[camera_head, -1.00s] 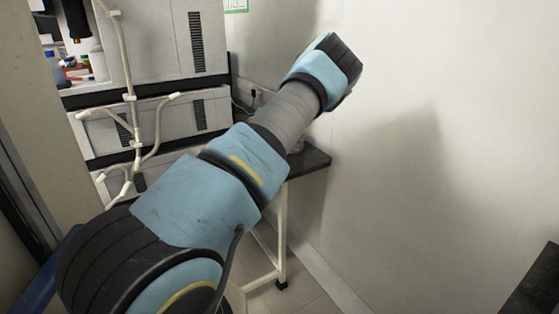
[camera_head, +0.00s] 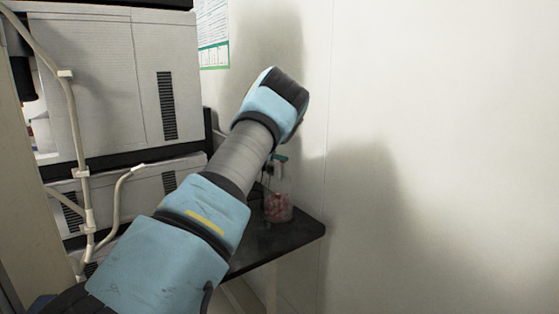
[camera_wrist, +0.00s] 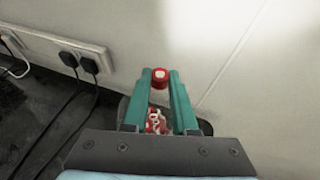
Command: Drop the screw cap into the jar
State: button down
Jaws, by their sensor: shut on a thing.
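My gripper (camera_wrist: 160,75) is shut on a small red screw cap with a pale top (camera_wrist: 160,78), held between the tips of its two green fingers in the wrist view. A clear jar (camera_head: 277,207) with reddish contents stands upright on a black table in the head view. A green fingertip shows just above the jar there, but the cap cannot be made out. In the wrist view, the red and white contents of the jar (camera_wrist: 155,121) show between the fingers, below the cap. The fingers and gripper body hide most of the jar.
The black table (camera_head: 290,243) has a bare front right corner. The white wall (camera_head: 430,100) is close behind and to the right. Stacked pale instruments (camera_head: 105,90) with hoses stand at left. A socket strip (camera_wrist: 75,58) with plugs and black cables is at upper left in the wrist view.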

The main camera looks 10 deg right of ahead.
jog(key=f, duration=0.6)
jog(key=shift+w+b, duration=0.2)
jog(key=shift+b, duration=0.2)
jog(key=c, duration=0.6)
grip_release()
jog(key=b+v, duration=0.3)
jog(key=v, duration=0.4)
jog(key=shift+s+a+r, duration=0.1)
jog(key=shift+s+a, duration=0.05)
jog(key=shift+s, duration=0.05)
